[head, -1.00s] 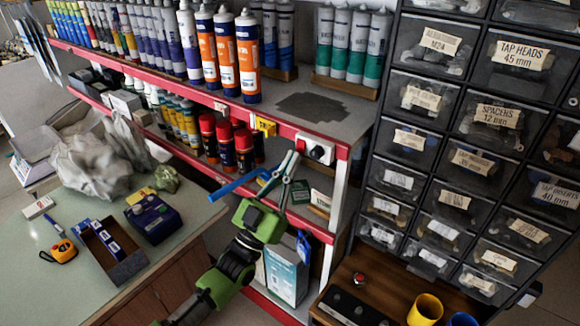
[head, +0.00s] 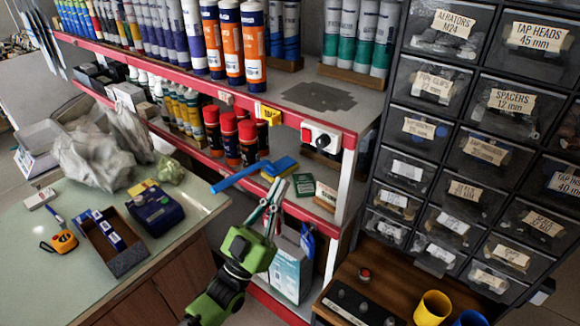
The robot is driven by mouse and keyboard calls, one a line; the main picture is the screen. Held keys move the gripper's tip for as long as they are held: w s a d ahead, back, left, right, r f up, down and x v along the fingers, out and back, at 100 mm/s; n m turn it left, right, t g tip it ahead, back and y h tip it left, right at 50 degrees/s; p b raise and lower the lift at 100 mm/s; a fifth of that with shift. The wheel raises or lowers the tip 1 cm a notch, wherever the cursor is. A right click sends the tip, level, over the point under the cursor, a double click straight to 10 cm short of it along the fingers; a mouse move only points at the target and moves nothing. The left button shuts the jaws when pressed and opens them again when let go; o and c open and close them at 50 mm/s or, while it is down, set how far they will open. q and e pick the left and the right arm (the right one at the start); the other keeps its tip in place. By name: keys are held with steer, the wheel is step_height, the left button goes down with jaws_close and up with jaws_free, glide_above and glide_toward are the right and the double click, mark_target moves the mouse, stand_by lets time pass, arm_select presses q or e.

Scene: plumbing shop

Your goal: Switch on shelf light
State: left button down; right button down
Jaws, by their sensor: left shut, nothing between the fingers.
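The switch (head: 321,138) is a white plate with a black knob and a red part at its left. It sits on the red front edge of the upper shelf (head: 285,112), near the right post. My left gripper (head: 271,190) is below and to the left of the switch, apart from it in the picture. Its fingers are shut and empty, pointing up in front of the lower shelf. I cannot make out a lamp or tell whether the shelf light is on. My right gripper is not in view.
A blue-handled brush (head: 240,177) juts out from the lower shelf just left of my fingers. Cartridges (head: 252,45) and red-capped cans (head: 229,138) line the shelves. Drawer cabinets (head: 460,140) stand close on the right. A cluttered counter (head: 190,225) lies at the left.

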arm_select(q)
steer(key=shift+v, duration=1.55)
step_height(320, 180, down, 19)
steer(key=w+a+n+g+y, duration=0.2)
steer(key=w+a+g+y, duration=0.1)
steer(key=y, duration=0.4)
steer(key=s+a+f+g+y, duration=0.1)
steer(key=s+a+f+g, duration=0.15)
steer(key=f, duration=0.55)
steer(key=s+a+f+n+g+y, duration=0.1)
steer(key=s+a+f+y, duration=0.15)
steer(key=f, duration=0.55)
steer(key=s+a+f+g+y, duration=0.15)
steer(key=s+f, duration=0.25)
steer(key=f, duration=0.4)
steer(key=s+a+f+g+y, duration=0.1)
steer(key=s+a+f+g, duration=0.2)
steer(key=s+f, duration=0.4)
steer(key=s+a+f+n+g+y, duration=0.1)
steer(key=s+a+f+g, duration=0.2)
steer(key=s, duration=1.6)
steer(key=s+a+f+g+y, duration=0.1)
steer(key=s+a+f+g, duration=0.2)
steer(key=s+f, duration=0.9)
steer(key=s+g, duration=0.2)
steer(key=g, duration=0.1)
steer(key=shift+f+n+y, duration=0.3)
steer(key=shift+f+n, duration=0.1)
